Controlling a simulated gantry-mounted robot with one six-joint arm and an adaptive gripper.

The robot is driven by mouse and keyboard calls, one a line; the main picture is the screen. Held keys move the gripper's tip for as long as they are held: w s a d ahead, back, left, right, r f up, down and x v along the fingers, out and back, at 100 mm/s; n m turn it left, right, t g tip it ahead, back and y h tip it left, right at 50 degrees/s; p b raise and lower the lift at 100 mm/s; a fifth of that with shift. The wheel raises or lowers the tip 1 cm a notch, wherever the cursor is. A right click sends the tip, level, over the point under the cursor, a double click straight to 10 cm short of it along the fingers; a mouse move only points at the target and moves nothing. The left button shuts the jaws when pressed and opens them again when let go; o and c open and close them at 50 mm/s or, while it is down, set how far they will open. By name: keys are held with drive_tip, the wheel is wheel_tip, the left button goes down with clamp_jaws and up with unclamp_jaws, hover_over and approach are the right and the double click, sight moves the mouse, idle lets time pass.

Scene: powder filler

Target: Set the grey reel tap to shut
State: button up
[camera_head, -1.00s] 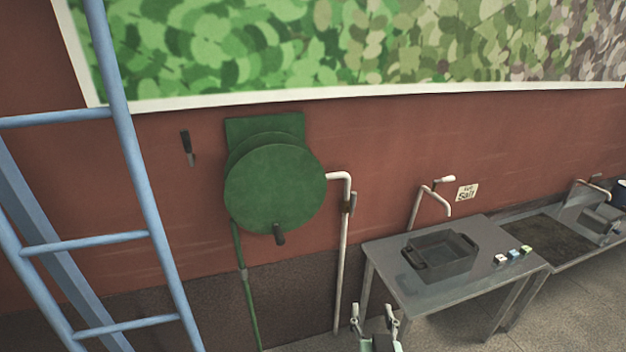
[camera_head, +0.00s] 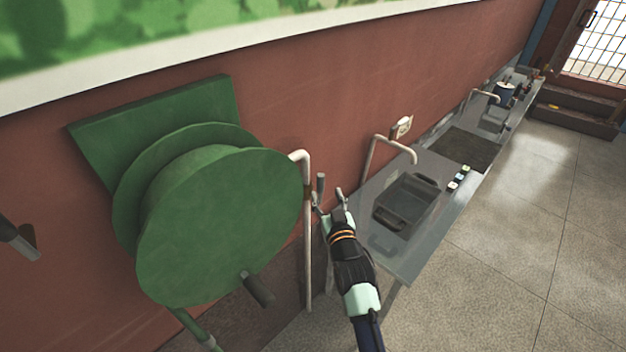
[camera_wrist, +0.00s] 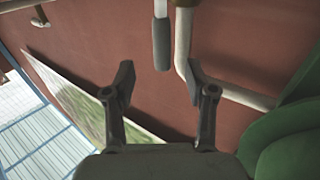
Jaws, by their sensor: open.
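The grey reel tap handle (camera_head: 320,182) stands beside the white pipe (camera_head: 307,230), just right of the big green hose reel (camera_head: 215,225). In the wrist view the grey handle (camera_wrist: 161,42) hangs from the top edge, lying along the pipe (camera_wrist: 183,45). My gripper (camera_head: 328,197) is open and empty, with its tips close to the handle in the head view. In the wrist view my gripper's fingers (camera_wrist: 162,82) are spread wide. The handle is beyond the tips, between them sideways. The tap's body is mostly hidden.
A metal table (camera_head: 386,250) with a dark tub (camera_head: 408,203) and small coloured blocks stands right of my gripper. A bent spout (camera_head: 385,143) rises behind it. Floor at the right is clear.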

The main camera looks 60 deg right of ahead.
sight(322, 185)
drive_tip(key=b+x, duration=0.1)
drive_tip(key=x, duration=0.5)
drive_tip(key=shift+w+d+r, duration=0.1)
drive_tip(key=shift+w+d, duration=0.1)
drive_tip(key=shift+w, duration=0.15)
drive_tip(key=shift+c, duration=0.2)
clamp_jaws()
